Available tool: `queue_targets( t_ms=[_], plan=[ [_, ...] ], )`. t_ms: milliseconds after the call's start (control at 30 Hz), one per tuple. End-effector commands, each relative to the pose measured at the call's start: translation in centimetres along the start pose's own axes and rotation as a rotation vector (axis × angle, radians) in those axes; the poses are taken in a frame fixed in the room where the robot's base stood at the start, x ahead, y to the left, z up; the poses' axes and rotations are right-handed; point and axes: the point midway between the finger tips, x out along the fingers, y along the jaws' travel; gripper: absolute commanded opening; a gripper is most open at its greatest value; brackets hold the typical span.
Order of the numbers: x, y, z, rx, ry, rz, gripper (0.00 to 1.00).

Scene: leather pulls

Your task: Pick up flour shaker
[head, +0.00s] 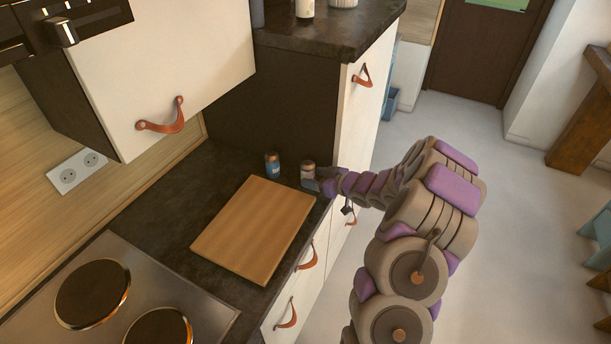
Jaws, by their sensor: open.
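Two small shakers stand on the dark countertop just beyond the cutting board. One is a blue shaker (272,166). The other is a pale, greyish shaker (308,172) to its right, near the counter's front edge. I cannot read labels to tell which one holds flour. My gripper (321,180) is open and right beside the pale shaker, on its right side. The fingers are small and dark here, so I cannot tell whether they touch it or reach around it. The blue shaker stands clear of my gripper.
A wooden cutting board (253,228) lies on the countertop (185,215), with a stove (120,300) at the lower left. A tall cabinet (285,105) rises behind the shakers. An upper cabinet (165,75) overhangs at left. Open floor (480,200) lies to the right.

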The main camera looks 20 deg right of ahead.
Motion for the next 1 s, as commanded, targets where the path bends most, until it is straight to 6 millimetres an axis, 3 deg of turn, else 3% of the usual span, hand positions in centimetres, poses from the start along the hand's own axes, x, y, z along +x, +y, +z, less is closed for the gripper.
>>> queue_targets(
  t_ms=[400,733,1000],
  plan=[
    [4.4,0.1,0.1,0.004,0.002,-0.001,0.63],
    [4.9,-0.1,-0.1,0.001,0.0,0.001,0.63],
    [4.8,0.3,0.0,0.004,0.002,0.0,0.38]
  ],
)
